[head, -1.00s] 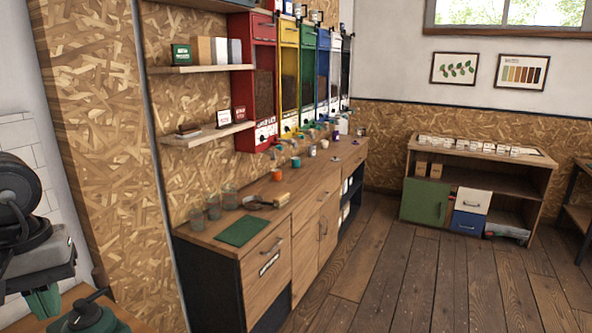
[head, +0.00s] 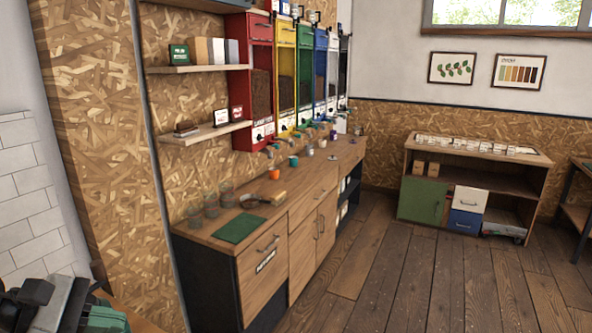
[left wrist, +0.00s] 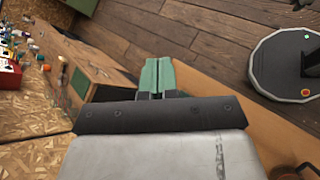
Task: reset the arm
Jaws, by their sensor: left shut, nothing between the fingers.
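My left gripper (head: 104,318) shows at the bottom left of the head view, low beside the wooden surface there. In the left wrist view its green fingertips (left wrist: 157,76) are together, with nothing between them. They point away from the dark bracket and the grey housing. My right gripper is in neither view.
A long wooden counter (head: 268,262) stands along the chipboard wall, with a green mat (head: 240,228), glass cups (head: 211,205) and small cups on it. Coloured bean dispensers (head: 285,75) hang above. A low cabinet (head: 425,199) stands at the far right. The plank floor (head: 400,285) between is clear.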

